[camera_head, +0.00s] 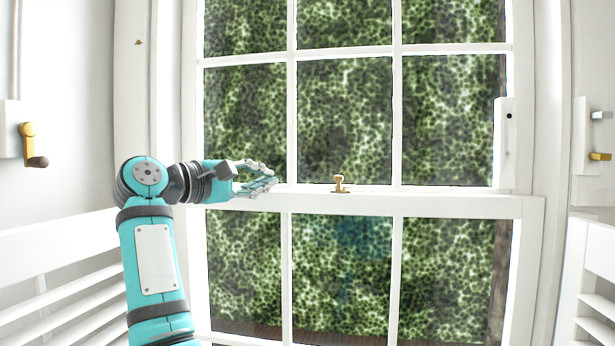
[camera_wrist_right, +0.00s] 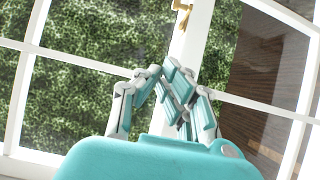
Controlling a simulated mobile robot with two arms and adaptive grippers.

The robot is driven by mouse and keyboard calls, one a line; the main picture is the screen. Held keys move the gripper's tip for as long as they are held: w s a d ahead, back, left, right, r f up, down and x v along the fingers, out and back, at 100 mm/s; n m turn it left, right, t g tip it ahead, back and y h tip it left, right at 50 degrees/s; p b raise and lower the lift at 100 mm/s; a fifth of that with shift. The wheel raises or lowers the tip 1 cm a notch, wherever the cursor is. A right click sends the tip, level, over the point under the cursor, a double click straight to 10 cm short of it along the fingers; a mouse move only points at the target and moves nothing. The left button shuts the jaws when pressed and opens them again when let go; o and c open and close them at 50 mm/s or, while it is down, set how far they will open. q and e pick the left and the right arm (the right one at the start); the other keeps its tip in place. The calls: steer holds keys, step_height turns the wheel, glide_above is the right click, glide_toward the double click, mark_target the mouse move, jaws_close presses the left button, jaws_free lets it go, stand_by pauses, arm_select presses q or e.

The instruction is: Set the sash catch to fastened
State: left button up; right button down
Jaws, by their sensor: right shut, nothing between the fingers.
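The sash catch (camera_head: 340,184) is a small brass fitting with a rounded knob. It sits on the white meeting rail in the middle of the window. At this size I cannot tell whether it is fastened. Part of it shows at the top of the right wrist view (camera_wrist_right: 182,6). My right gripper (camera_head: 268,184) is in front of the rail, to the left of the catch and apart from it. It points right, toward the catch. In the right wrist view its fingers (camera_wrist_right: 166,84) are shut and empty. My left gripper is not in view.
A brass handle with a dark knob (camera_head: 27,140) is on the left wall. A plate with a silver and a brass lever (camera_head: 600,135) is at the right. A white block (camera_head: 506,140) is on the right window frame. Louvred shutters flank the window. The rail beside the catch is clear.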

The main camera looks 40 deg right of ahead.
mark_target(339, 182)
steer(key=s+d+p, duration=0.2)
steer(key=d+p, duration=0.3)
steer(key=d, duration=0.6)
steer(key=shift+s+d+p, duration=0.15)
steer(key=shift+s+p, duration=0.15)
